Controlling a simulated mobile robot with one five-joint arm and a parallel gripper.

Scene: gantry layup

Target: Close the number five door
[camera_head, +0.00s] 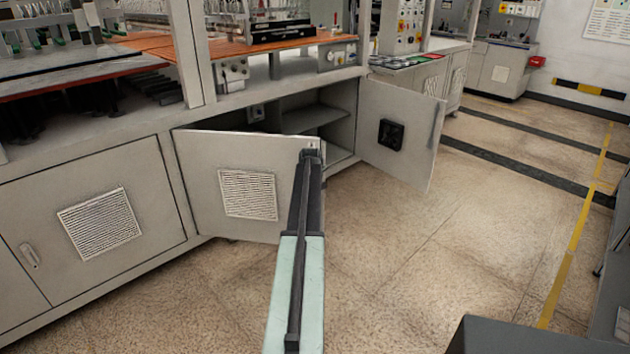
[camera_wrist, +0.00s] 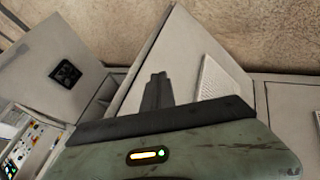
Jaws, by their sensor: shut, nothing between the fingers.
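A grey cabinet door with a white vent grille (camera_head: 208,172) stands ajar, swung out from the cabinet; it also shows in the wrist view (camera_wrist: 187,50). A small label sits at its upper right corner, but I cannot read a number on it. My gripper (camera_head: 310,154) is shut and empty at that upper right corner, overlapping it in the picture. In the wrist view my gripper (camera_wrist: 157,78) points at the door's edge; I cannot tell whether it touches. A second door (camera_head: 407,150), with a black square fitting, stands wide open to the right.
The cabinet's dark interior with a shelf (camera_head: 314,117) shows between the two doors. A shut door with a grille (camera_head: 140,190) is at the left. A dark grey block (camera_head: 530,335) is at the lower right.

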